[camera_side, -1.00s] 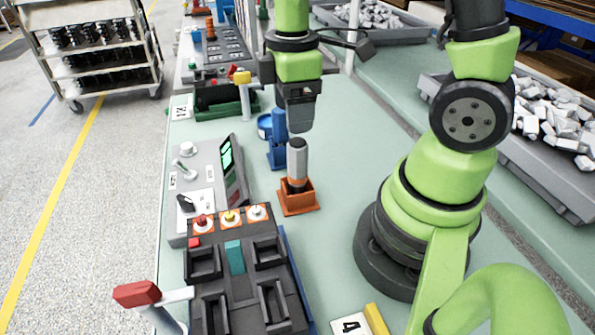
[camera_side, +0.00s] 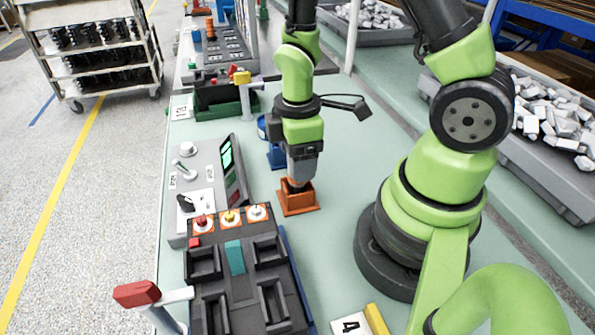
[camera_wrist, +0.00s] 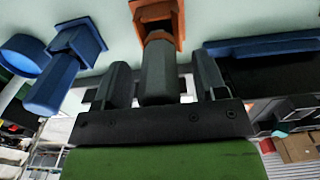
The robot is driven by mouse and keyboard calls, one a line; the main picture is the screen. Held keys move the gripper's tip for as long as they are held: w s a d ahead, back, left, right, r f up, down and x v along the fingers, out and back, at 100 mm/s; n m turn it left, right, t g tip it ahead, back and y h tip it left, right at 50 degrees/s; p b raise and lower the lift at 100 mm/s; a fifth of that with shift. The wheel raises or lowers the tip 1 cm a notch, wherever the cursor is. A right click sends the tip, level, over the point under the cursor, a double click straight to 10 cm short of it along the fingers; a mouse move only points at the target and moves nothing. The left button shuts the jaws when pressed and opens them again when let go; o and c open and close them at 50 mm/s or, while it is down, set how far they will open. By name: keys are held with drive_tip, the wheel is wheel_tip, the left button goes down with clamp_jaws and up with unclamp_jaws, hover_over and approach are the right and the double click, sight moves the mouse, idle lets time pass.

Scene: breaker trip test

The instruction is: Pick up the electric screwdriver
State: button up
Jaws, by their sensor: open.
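The electric screwdriver is a grey cylinder standing upright in an orange holder (camera_side: 298,205). In the side view my gripper (camera_side: 301,176) is down over it and hides most of its body. In the wrist view the screwdriver (camera_wrist: 157,75) stands between the two fingers of my gripper (camera_wrist: 161,64), with the orange holder (camera_wrist: 150,8) beyond its end. The fingers are open, one on each side of the grey body, with a gap visible on each side.
A blue holder (camera_side: 275,157) with its own tool stands just behind. A grey control panel (camera_side: 207,165) with a green screen is to the left. A dark fixture (camera_side: 240,275) with coloured buttons lies in front. The green table right of the orange holder is clear.

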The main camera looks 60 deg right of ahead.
drive_tip(key=shift+c, duration=0.2)
drive_tip(key=c, duration=1)
drive_tip(key=shift+o, duration=0.2)
drive_tip(key=shift+r, duration=0.15)
drive_tip(key=shift+r, duration=0.6)
wheel_tip(320, 180, up, 8)
drive_tip(key=shift+w+a+r, duration=0.1)
drive_tip(key=shift+w+r, duration=0.05)
drive_tip(key=w+a+r+n, duration=0.2)
drive_tip(key=a+r+n, duration=0.1)
drive_tip(key=a, duration=0.6)
drive_tip(key=w+a+r+n, duration=0.2)
drive_tip(key=a+r, duration=0.4)
drive_tip(key=a, duration=0.3)
drive_tip(key=shift+w+n, duration=0.15)
drive_tip(key=shift+n, duration=0.35)
